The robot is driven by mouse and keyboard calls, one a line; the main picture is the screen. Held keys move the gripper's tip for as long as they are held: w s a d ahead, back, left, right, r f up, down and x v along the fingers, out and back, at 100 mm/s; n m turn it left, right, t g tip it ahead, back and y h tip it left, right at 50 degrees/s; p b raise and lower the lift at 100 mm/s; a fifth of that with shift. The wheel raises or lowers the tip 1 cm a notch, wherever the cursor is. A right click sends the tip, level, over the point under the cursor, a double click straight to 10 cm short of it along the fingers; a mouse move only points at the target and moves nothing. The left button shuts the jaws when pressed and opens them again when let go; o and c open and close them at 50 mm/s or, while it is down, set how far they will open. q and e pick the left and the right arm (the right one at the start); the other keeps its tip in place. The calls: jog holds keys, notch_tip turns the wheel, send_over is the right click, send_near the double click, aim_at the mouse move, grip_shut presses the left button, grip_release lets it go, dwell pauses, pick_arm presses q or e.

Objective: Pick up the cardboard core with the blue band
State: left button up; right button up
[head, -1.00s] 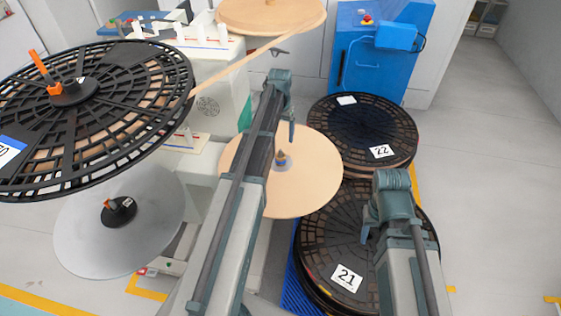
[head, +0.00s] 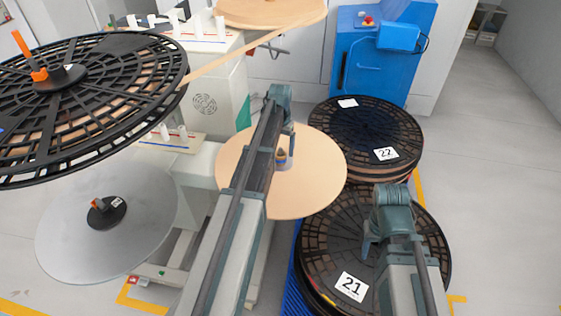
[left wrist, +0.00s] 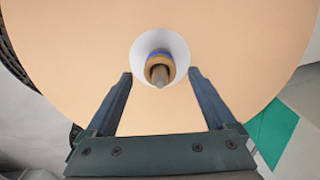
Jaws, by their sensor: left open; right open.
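The cardboard core with the blue band (head: 282,157) stands around the spindle at the middle of a flat tan disc (head: 315,185). In the left wrist view, the core (left wrist: 159,58) shows end-on inside a pale ring, with the spindle tip poking out of it. My left gripper (head: 287,141) is open just above the core and partly covers it in the head view. In the left wrist view, the left fingers (left wrist: 160,74) stand on either side of the core, apart from it. My right gripper (head: 373,244) is open and empty above the reel marked 21.
Black reels marked 21 (head: 318,243) and 22 (head: 401,136) lie stacked on the right. A large black reel (head: 115,98) and a grey disc (head: 75,245) stand at left. A blue machine (head: 365,75) is at the back. The floor (head: 500,190) at far right is clear.

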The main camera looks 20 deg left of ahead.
aim_at(281, 154)
pick_arm(q)
notch_tip(281, 154, down, 4)
jog(key=b, duration=0.3)
jog(key=shift+r, duration=0.1)
jog(key=c, duration=1.4)
jog(key=shift+r, duration=0.1)
